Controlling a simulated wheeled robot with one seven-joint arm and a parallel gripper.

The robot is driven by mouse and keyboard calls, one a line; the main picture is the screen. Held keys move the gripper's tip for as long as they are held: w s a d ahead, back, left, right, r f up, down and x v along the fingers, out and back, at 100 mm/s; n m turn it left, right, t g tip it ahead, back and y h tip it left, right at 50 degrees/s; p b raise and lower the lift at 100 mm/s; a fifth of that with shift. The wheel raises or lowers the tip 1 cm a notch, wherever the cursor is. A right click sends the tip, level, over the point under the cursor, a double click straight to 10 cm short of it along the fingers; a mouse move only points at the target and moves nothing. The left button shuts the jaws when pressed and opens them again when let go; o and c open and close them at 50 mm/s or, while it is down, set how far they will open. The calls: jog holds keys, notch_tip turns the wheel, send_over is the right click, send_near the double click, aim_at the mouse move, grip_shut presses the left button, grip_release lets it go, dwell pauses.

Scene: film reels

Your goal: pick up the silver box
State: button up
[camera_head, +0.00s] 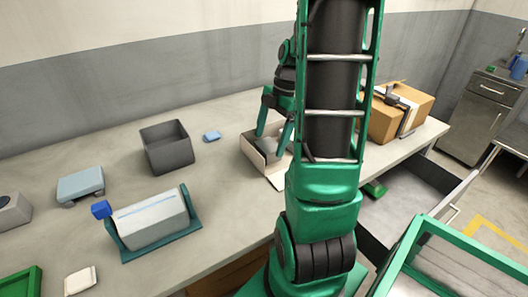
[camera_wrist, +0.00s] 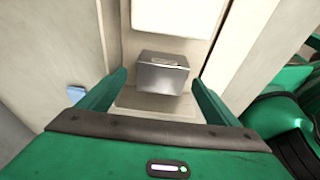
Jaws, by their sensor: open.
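The silver box (camera_wrist: 162,74) is a small metallic block with a pale label on its top edge. In the wrist view it sits inside a pale open box (camera_wrist: 125,42), between and ahead of my two green fingers. My gripper (camera_wrist: 160,82) is open, with a finger on either side of the silver box; I cannot tell whether either touches it. In the head view my gripper (camera_head: 277,137) reaches down into the pale open box (camera_head: 262,165), and the silver box is mostly hidden by the fingers and my arm.
A dark grey bin (camera_head: 168,150) and a small blue item (camera_head: 212,136) stand left of the pale box. A white roll-like device on a green stand (camera_head: 160,248) is at front left. A brown carton (camera_head: 384,120) is at right. The table between is clear.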

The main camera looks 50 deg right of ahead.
jog(key=shift+x, duration=1)
jog(key=c, duration=1.2)
jog(key=shift+r, duration=0.15)
jog(key=shift+r, duration=0.55)
notch_tip(320, 180, up, 3)
jog(key=shift+f, duration=0.1)
jog(key=s+a+r, duration=0.2)
jog(key=s, duration=0.1)
jog(key=s+a+r, duration=0.2)
jog(key=s, duration=0.1)
jog(key=s+a+r, duration=0.2)
jog(key=s, duration=0.1)
jog(key=shift+s+a+r, duration=0.2)
jog(key=shift+s+r, duration=0.15)
jog(key=shift+r, duration=0.05)
